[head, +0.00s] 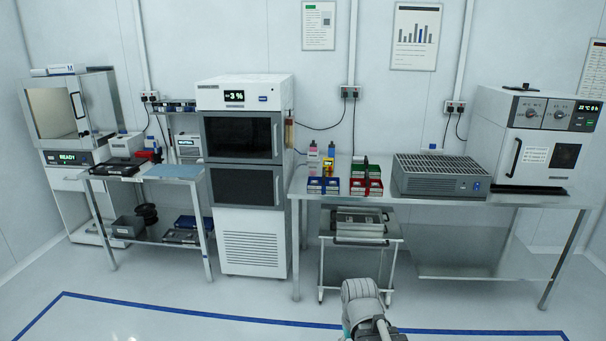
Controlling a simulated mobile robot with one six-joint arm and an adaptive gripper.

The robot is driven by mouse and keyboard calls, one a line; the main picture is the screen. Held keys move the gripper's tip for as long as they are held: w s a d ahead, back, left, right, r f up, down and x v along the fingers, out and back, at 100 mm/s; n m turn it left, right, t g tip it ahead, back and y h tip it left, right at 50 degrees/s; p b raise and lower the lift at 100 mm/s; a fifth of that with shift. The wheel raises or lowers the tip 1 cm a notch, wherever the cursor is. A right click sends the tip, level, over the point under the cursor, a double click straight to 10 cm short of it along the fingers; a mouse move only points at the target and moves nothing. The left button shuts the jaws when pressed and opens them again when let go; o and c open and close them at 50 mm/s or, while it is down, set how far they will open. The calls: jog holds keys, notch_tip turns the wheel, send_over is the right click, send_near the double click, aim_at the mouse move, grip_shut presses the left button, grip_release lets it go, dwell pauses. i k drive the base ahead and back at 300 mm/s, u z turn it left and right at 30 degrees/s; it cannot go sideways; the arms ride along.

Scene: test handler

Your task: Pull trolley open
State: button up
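A metal trolley (361,241) stands under the right steel table, with its wheeled legs on the floor. A dark handle bar runs along its front, below its top level. Metal trays (360,221) with small items sit on its top. The lower front of the trolley is partly hidden by my arm, which rises from the bottom edge of the head view. My gripper's fingers do not show, so its relation to the handle cannot be told.
The right table (455,200) bears colored boxes, bottles, a grey vented unit (440,176) and a white oven (530,142). A tall white cabinet (250,245) stands close left of the trolley. The floor in front is clear, with blue tape (200,314).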

aim_at(335, 266)
jog(key=z, duration=0.15)
jog(key=i, duration=0.75)
jog(key=z, duration=0.45)
jog(key=i, duration=0.95)
jog(key=z, duration=0.25)
